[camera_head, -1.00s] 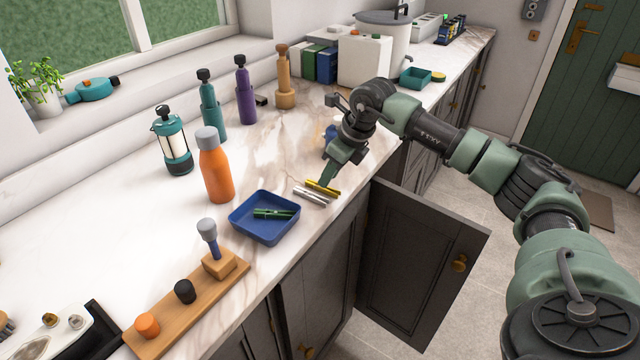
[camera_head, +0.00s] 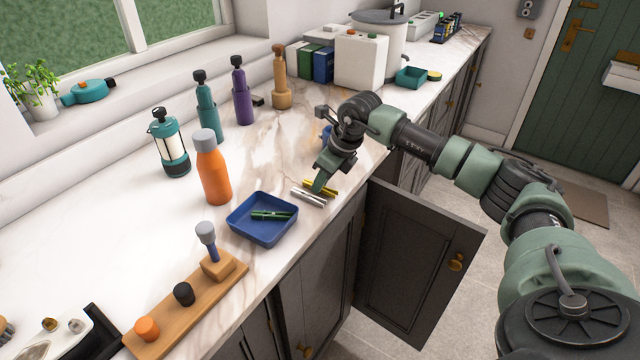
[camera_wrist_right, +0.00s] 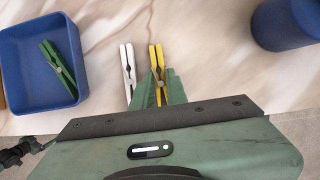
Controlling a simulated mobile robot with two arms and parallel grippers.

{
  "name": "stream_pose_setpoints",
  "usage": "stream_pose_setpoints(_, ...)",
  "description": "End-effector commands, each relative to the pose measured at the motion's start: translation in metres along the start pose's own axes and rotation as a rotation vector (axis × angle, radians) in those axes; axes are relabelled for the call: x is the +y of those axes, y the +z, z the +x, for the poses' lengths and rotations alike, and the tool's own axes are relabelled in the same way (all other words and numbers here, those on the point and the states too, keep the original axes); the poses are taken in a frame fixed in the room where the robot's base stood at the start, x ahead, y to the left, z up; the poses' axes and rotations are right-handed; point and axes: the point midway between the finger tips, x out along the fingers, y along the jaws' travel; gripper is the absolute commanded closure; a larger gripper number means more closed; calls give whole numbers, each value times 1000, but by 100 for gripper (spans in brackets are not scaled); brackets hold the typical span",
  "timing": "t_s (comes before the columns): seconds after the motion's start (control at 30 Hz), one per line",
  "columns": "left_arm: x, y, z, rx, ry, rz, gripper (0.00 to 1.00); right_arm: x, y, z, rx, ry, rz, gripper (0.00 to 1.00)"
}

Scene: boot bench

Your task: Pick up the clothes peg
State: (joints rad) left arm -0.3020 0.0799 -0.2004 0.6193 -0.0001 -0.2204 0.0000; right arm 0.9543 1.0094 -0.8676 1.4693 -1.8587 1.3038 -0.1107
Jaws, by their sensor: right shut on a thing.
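A yellow clothes peg (camera_head: 326,189) lies on the marble counter near its front edge. A white peg (camera_head: 308,197) lies just beside it. A green peg (camera_head: 270,215) is in the blue tray (camera_head: 263,240). My right gripper (camera_head: 317,187) points down at the yellow peg, its fingertips at counter height. In the right wrist view, the green fingers (camera_wrist_right: 158,90) are closed around the near end of the yellow peg (camera_wrist_right: 157,60); the white peg (camera_wrist_right: 128,66) stays clear to their left. The fingers hide part of the yellow peg. My left gripper is out of view.
An orange bottle (camera_head: 213,175) and a lantern (camera_head: 172,150) stand behind the tray. A wooden block with knobs (camera_head: 200,300) lies at the front left. A blue round object (camera_wrist_right: 288,22) is right of the pegs. An open cabinet door (camera_head: 415,270) juts out below the counter.

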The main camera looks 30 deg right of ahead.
Motion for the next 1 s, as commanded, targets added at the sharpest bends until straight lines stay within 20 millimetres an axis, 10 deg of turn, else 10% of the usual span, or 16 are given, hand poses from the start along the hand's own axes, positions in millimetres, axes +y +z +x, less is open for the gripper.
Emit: stream_pose_setpoints(1.0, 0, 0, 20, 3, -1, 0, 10, 0, 75, -180, -1, 0, 1, 100)
